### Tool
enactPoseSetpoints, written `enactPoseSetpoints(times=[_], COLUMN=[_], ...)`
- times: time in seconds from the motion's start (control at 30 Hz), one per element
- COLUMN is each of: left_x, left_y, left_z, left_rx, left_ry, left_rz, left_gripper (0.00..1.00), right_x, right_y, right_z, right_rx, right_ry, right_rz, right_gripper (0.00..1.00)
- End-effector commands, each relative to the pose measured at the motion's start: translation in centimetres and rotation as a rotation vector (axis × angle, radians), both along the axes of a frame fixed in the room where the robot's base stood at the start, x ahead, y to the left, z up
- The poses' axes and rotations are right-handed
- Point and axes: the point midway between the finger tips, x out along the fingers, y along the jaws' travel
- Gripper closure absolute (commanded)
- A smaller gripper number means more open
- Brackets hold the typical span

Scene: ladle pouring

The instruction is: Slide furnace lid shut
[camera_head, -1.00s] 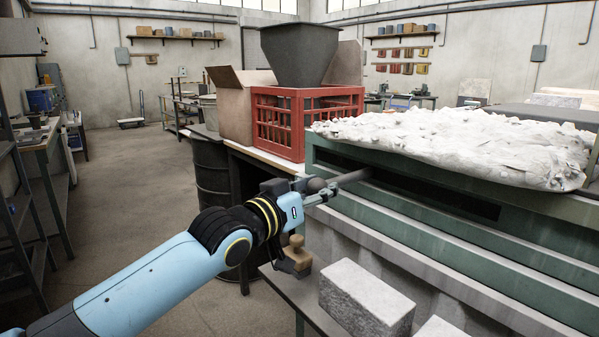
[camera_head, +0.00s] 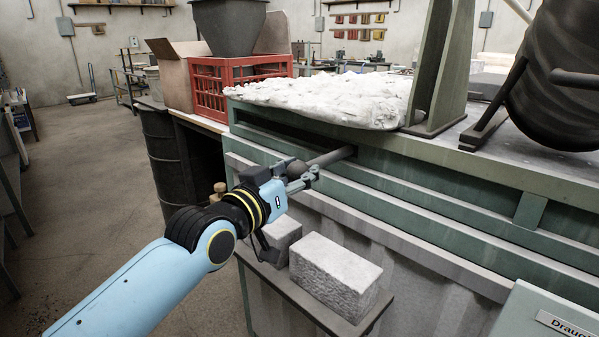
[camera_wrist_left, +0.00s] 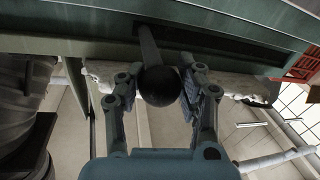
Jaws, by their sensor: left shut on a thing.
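The green furnace body (camera_head: 440,190) fills the right of the head view, with a long dark slot in its side. A grey lid handle rod (camera_head: 333,156) sticks out of the slot and ends in a dark ball knob (camera_head: 296,172). My left gripper (camera_head: 309,179) is shut on the lid handle at the knob. In the left wrist view the ball knob (camera_wrist_left: 159,86) sits between the fingers of the left gripper (camera_wrist_left: 160,75), with the rod running behind it into the slot. The lid itself is not clearly seen. My right gripper is not in view.
Pale blocks (camera_head: 335,272) sit on a shelf below my left gripper. A lumpy white layer (camera_head: 325,98) lies on the furnace top beside a green upright (camera_head: 440,75) and a large dark vessel (camera_head: 565,75). A red crate (camera_head: 210,100) and a dark drum (camera_head: 166,160) stand left.

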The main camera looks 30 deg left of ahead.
Motion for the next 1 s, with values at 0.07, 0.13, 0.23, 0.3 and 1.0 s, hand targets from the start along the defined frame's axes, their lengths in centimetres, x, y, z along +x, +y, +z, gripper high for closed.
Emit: enactPoseSetpoints(times=[0.07, 0.13, 0.23, 0.3, 1.0], left_x=[-0.2, -0.2, -0.2, -0.2, -1.4], left_y=[-0.1, -0.1, -0.1, -0.1, 0.1], left_z=[-0.7, -0.7, -0.8, -0.8, -0.4], left_rx=[-0.005, -0.006, -0.008, -0.009, -0.004], left_ry=[0.016, 0.017, 0.017, 0.018, 0.007], left_rz=[0.000, 0.000, 0.000, 0.000, 0.000], left_gripper=[1.00, 1.00, 1.00, 1.00, 0.38], right_x=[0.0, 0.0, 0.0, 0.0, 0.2], right_y=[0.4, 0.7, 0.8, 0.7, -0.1], right_z=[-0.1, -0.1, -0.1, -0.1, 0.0], right_rx=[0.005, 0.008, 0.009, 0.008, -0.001], right_ry=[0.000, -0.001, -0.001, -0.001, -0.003], right_rz=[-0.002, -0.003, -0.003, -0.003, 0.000], right_gripper=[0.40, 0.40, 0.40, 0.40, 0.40])
